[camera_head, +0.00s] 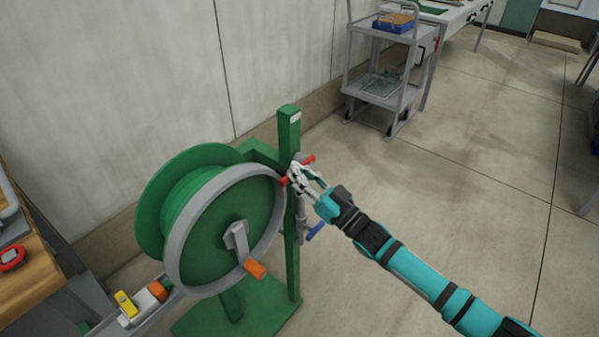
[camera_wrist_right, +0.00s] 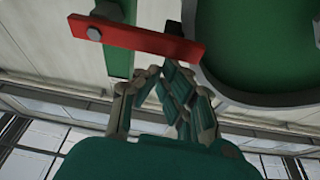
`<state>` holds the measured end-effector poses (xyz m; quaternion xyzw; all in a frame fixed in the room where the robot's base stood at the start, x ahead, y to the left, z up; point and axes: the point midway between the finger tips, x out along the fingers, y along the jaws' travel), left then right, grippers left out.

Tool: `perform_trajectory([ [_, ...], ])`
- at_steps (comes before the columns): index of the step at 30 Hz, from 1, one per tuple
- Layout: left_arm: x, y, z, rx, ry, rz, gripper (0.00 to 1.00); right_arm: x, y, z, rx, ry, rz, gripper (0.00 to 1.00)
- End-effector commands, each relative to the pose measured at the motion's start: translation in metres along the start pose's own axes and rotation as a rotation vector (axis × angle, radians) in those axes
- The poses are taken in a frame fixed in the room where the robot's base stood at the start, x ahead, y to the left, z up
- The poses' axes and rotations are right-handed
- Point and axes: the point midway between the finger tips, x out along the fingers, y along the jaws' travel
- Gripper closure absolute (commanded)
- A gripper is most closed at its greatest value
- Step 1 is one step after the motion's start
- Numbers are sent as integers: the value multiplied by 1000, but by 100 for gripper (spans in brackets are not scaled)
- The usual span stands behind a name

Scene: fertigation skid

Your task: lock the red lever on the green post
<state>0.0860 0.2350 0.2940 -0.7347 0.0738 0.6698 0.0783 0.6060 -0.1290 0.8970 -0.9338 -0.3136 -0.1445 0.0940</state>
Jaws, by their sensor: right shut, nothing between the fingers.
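The green post (camera_head: 289,135) stands upright beside the green hose reel. The red lever (camera_head: 308,160) is on the post, partly hidden behind my right gripper (camera_head: 297,174), with red showing on both sides of the fingers. In the right wrist view the red lever (camera_wrist_right: 150,40) lies crosswise over the green post (camera_wrist_right: 118,58), with a dark bolt near its left end. My right gripper's fingers (camera_wrist_right: 162,78) are shut and empty, close to the lever's edge. I cannot tell whether they touch it. My left gripper is not in view.
The reel (camera_head: 205,225) has a crank with an orange handle (camera_head: 255,268) left of the post. A blue lever (camera_head: 315,232) sits lower on the post. A wooden bench (camera_head: 30,275) is at far left, a grey cart (camera_head: 385,85) behind. Floor to the right is clear.

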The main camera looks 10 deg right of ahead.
Motion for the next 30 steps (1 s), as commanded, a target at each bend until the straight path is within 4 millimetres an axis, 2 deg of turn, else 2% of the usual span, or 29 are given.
perform_trajectory([
  [5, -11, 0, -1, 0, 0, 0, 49, 6, 0, -12, 0, 1, 0, 100],
  [11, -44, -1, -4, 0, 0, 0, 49, 25, -1, -48, -1, 2, 3, 100],
  [12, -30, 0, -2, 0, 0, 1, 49, 5, 0, -32, 0, -7, 5, 100],
  [15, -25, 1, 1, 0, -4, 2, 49, -21, 1, -31, -1, -6, 5, 100],
  [21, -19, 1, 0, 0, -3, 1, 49, -60, 1, -33, -1, -3, 4, 100],
  [25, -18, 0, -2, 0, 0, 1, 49, -74, 2, -34, -1, -2, 4, 100],
  [30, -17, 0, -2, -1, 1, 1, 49, -81, 1, -36, -1, 0, 3, 100],
])
